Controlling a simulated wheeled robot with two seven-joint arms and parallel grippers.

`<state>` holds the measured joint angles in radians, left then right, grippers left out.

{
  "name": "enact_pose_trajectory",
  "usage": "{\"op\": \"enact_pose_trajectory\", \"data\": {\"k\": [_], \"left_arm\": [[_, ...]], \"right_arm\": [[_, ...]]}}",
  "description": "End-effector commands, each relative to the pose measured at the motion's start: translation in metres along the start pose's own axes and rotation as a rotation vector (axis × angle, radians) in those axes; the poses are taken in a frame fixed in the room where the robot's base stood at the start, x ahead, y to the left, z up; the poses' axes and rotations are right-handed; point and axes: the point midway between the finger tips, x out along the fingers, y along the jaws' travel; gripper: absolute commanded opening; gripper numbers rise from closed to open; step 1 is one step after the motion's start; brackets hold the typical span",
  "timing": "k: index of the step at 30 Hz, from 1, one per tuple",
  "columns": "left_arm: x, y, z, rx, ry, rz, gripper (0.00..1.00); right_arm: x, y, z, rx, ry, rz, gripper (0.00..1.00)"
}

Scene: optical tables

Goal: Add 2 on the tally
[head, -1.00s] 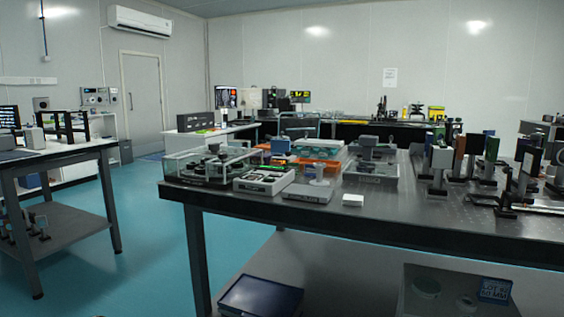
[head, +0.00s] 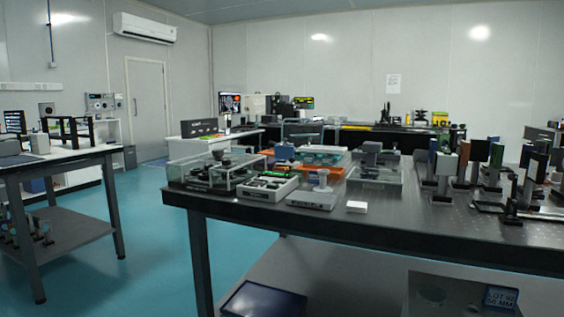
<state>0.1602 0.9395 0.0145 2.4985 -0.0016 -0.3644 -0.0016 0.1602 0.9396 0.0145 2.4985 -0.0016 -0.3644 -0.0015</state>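I cannot make out a tally for certain at this size. Small devices stand near the left front corner of the dark optical table (head: 400,227). Among them are a pale box with a dark and green top (head: 268,187), a flat grey-white box (head: 311,201) with unreadable marks on its front, and a small white block (head: 357,207). A small pale cup-like piece (head: 322,178) shows at the flat box's back edge. Neither of my grippers is in view.
A clear-walled case (head: 215,172) fills the table's left corner. Orange and teal trays (head: 318,155) lie behind. Several optic mounts (head: 445,170) crowd the right side. Open blue floor (head: 150,235) separates this table from the left table (head: 70,157).

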Motion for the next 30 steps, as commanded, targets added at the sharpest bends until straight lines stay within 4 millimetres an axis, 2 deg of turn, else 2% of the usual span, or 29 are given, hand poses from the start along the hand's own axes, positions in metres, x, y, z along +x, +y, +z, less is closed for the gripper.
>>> {"op": "enact_pose_trajectory", "data": {"k": [1, 3, 4, 30], "left_arm": [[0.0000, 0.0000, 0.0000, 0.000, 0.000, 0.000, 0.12], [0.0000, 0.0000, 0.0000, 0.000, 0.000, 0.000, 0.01], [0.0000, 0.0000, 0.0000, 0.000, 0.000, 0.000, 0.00], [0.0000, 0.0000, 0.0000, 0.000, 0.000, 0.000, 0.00]], "right_arm": [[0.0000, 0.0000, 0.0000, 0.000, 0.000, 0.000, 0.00], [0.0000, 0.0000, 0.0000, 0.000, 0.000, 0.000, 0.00], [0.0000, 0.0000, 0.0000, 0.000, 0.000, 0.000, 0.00], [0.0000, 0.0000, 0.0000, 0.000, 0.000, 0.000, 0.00]]}}
